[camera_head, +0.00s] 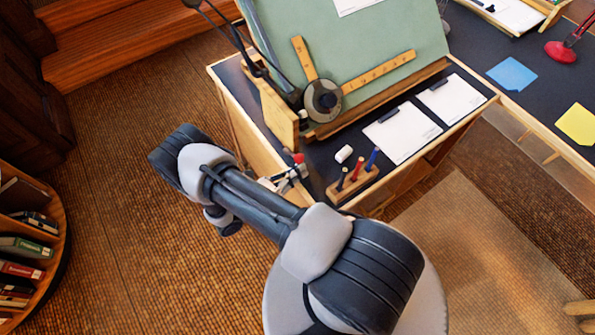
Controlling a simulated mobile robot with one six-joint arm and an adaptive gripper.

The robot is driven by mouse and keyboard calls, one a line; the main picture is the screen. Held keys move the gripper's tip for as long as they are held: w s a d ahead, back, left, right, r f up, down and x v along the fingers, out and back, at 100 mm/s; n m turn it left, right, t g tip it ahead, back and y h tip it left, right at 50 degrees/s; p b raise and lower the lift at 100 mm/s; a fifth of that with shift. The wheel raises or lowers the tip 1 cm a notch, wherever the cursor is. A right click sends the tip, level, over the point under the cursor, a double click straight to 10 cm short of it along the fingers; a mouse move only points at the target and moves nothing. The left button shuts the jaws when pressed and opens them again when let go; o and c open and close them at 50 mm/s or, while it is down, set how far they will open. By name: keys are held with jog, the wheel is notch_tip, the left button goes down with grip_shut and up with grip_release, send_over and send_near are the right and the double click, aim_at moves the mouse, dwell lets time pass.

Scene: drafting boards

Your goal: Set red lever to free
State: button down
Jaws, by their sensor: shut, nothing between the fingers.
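The red lever's red knob (298,158) shows at the left front of the drafting desk, just below the wooden side support of the green board (370,35). Only the knob is clear; the rest of the lever and any markings for its setting are too small or hidden to tell. My gripper (302,172) is at the desk's left edge, right by the red knob and just below it in the picture. It is shut and holds nothing. I cannot tell whether it touches the lever.
A wooden holder (348,190) with several coloured pens and a white eraser (343,153) stand close to the right of my gripper. Clipboards (402,132) lie further right. A drafting arm (323,99) with wooden rulers is on the board. Carpet floor is open at left.

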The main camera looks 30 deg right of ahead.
aim_at(295, 160)
jog(key=shift+w+r+n, duration=0.15)
jog(key=shift+r+n, duration=0.25)
jog(key=shift+n, duration=0.1)
jog(key=shift+w+r+n, duration=0.15)
jog(key=shift+r+n, duration=0.4)
jog(key=shift+n, duration=0.15)
jog(key=r+n, duration=0.1)
jog(key=w+r+n, duration=0.1)
jog(key=n, duration=0.1)
jog(key=shift+w+r, duration=0.1)
jog(key=shift+w, duration=0.05)
jog(key=shift+w+r+n, duration=0.55)
jog(key=shift+r+n, duration=0.05)
jog(key=shift+n, duration=0.6)
jog(key=shift+w+a+r, duration=0.1)
jog(key=shift+w+r, duration=0.2)
jog(key=shift+w, duration=0.25)
